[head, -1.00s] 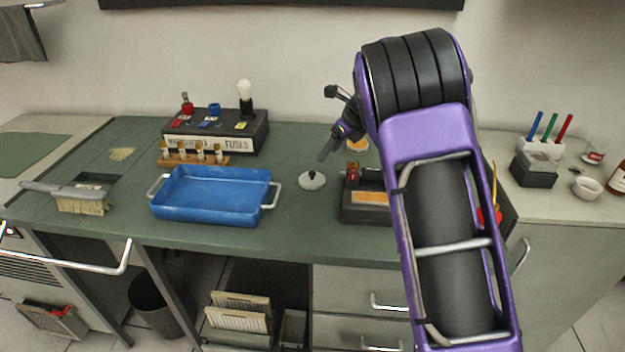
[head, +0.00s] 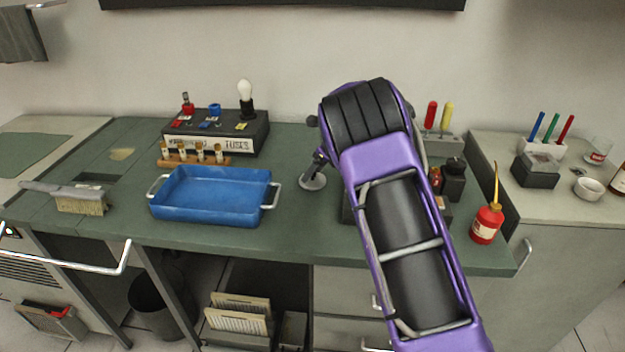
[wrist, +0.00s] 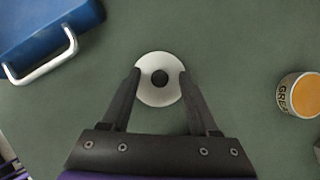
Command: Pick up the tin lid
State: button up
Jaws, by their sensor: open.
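The tin lid is a pale round disc with a dark knob at its centre. It lies on the green bench top, right of the blue tray. In the wrist view the lid (wrist: 150,91) sits between the fingertips of my gripper (wrist: 159,75), which is open, one dark finger on each side over the disc. I cannot tell whether the fingers touch it. In the head view the lid (head: 312,183) is partly hidden by my gripper (head: 315,172), which reaches down over it.
The blue tray (head: 212,212) with metal handles stands left of the lid. A round tin with an orange top (wrist: 300,96) stands to its right. Behind are a fuse box (head: 222,144) and a rack of small corked vials (head: 192,160). A red oil can (head: 487,222) stands at the right.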

jog(key=shift+c, duration=0.3)
grip_shut()
